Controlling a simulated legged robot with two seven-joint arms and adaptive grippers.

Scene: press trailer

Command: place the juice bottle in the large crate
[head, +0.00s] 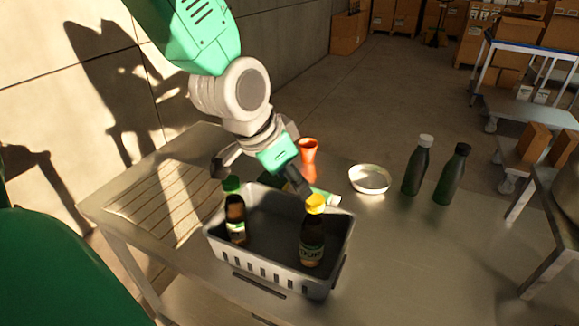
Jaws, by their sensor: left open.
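The large grey crate (276,283) stands on the table below my left gripper (260,181). A dark bottle with a yellow cap (312,242) stands upright inside the crate at its right side. A dark bottle with a green cap (236,218) stands upright at the crate's left side. Their labels are too small to read surely, so I cannot tell which is the juice bottle. My left gripper is open over the crate's back part, its fingers spread wide with nothing between them. My right gripper is not in view.
Behind the crate are an orange cup (308,158) and a partly hidden green-and-white item (327,198). A white bowl (369,179) and two dark bottles (416,167) (452,176) stand to the right. A striped mat (170,203) lies at left. The table's front right is clear.

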